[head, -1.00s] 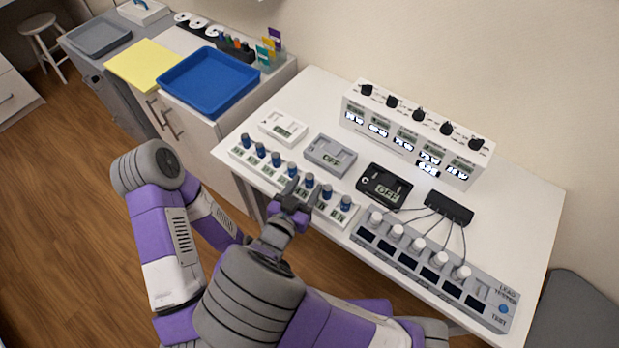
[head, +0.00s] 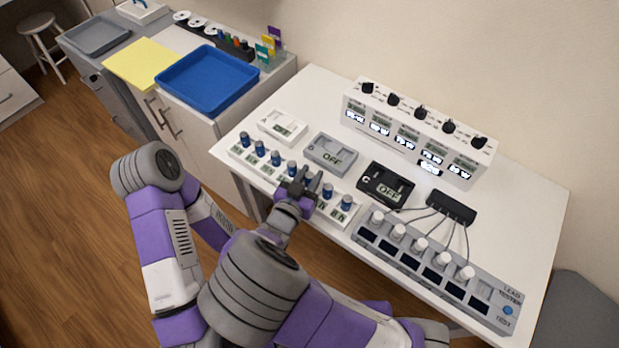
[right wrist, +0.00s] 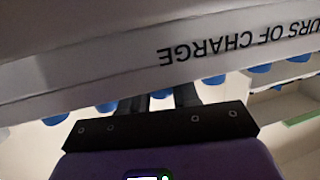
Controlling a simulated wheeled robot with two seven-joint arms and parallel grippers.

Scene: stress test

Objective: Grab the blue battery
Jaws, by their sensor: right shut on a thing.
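A row of blue batteries stands upright in a white rack (head: 235,154) along the table's front edge; several show, such as one left of my gripper (head: 291,167) and one right of it (head: 327,190). My right gripper (head: 300,178) is at the rack between these two, shut on a blue battery that its fingers mostly hide. In the right wrist view its dark fingers (right wrist: 160,98) reach behind a pale strip lettered "URS OF CHARGE" (right wrist: 230,50), and the fingertips are hidden. Blue batteries (right wrist: 214,80) show beside them. My left gripper is not in view.
Behind the rack lie a white tester (head: 283,126), a grey tester (head: 331,153) and a black tester (head: 385,186). A grey lead tester (head: 440,270) with cables stands right. A white display box (head: 415,134) stands at the back. A blue tray (head: 207,80) is on the left cabinet.

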